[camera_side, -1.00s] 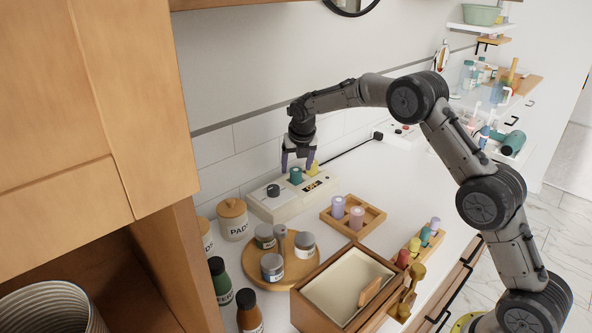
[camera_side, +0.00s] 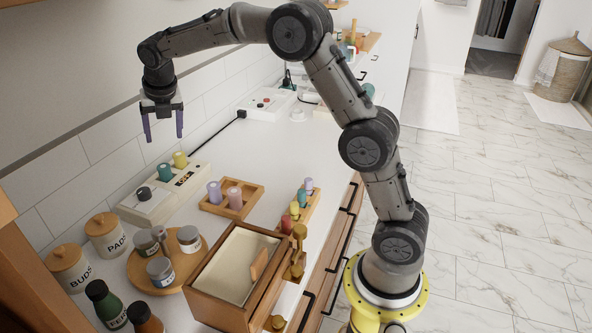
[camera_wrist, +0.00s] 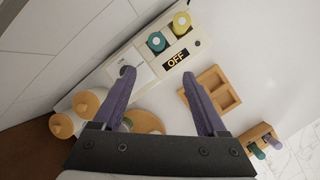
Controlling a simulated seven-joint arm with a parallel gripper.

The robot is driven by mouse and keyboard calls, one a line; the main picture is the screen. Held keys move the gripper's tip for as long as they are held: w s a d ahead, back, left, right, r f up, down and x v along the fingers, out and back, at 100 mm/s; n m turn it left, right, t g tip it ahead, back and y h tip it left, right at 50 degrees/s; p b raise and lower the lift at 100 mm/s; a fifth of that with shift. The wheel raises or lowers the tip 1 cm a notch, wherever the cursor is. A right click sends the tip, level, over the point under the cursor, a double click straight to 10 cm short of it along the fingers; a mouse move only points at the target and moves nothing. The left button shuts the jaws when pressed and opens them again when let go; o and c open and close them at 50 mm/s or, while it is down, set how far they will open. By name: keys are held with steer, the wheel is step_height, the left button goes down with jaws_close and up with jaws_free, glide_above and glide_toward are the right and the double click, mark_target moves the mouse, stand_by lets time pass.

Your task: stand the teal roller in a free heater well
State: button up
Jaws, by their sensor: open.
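A teal roller (camera_side: 165,172) stands upright in a well of the white heater (camera_side: 160,202), beside a yellow roller (camera_side: 180,160). In the wrist view the teal roller (camera_wrist: 156,41) and the yellow roller (camera_wrist: 181,23) are seen from above, next to a display reading OFF. Another teal roller (camera_side: 301,197) stands in the wooden rack (camera_side: 313,209) at the right. My gripper (camera_side: 164,135) is open and empty, raised above the heater, its purple fingers pointing down and apart from the rollers. In the wrist view its fingers (camera_wrist: 158,76) are spread wide.
A wooden tray (camera_side: 222,214) holds a lavender and a pink roller. A wooden box (camera_side: 205,293), a round board with jars (camera_side: 191,262), and lidded canisters (camera_side: 105,240) crowd the front. A power cord (camera_side: 226,128) runs behind the heater.

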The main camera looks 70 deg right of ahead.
steer(key=s+a+r+m, duration=0.2)
steer(key=s+r+m, duration=0.3)
steer(key=s, duration=0.4)
steer(key=s+a+r+m, duration=0.1)
steer(key=s+r+m, duration=0.2)
steer(key=s+m, duration=0.55)
steer(key=s+a+f+m+y, duration=0.1)
steer(key=s+f+m, duration=0.2)
steer(key=s+m, duration=0.4)
steer(key=s+a+f+m+t+y, duration=0.1)
steer(key=s+m, duration=0.6)
steer(key=s, duration=0.8)
step_height(320, 180, down, 2)
steer(key=shift+a+f+t, duration=0.25)
steer(key=shift+a+t, duration=0.05)
steer(key=shift+a, duration=0.3)
